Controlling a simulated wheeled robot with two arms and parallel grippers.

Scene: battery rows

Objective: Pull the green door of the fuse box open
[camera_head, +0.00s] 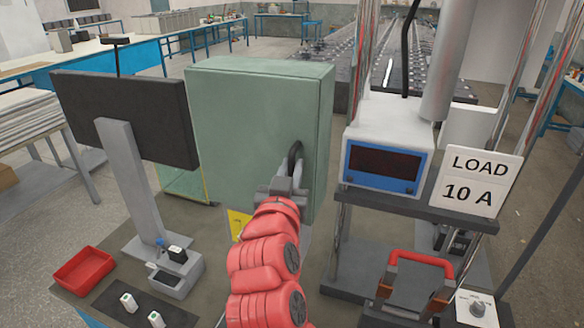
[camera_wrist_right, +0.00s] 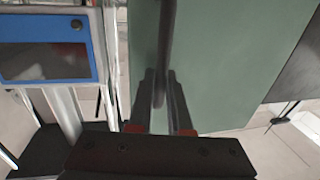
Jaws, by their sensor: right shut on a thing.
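The green fuse box (camera_head: 255,115) stands on the workbench in the middle of the head view. Its green door faces me and looks closed. A dark curved handle (camera_head: 295,158) sits near the door's right edge. My right gripper (camera_head: 288,178) is at the handle, shut on its lower part. In the right wrist view the dark handle (camera_wrist_right: 167,50) runs down between the two fingers of the gripper (camera_wrist_right: 162,100), with the green door (camera_wrist_right: 225,60) close behind. My left gripper is not in view.
A black monitor (camera_head: 125,115) on a grey stand is left of the box. A meter with a blue frame (camera_head: 383,165) and a "LOAD 10 A" sign (camera_head: 475,182) are at right. A red tray (camera_head: 84,271) lies at front left.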

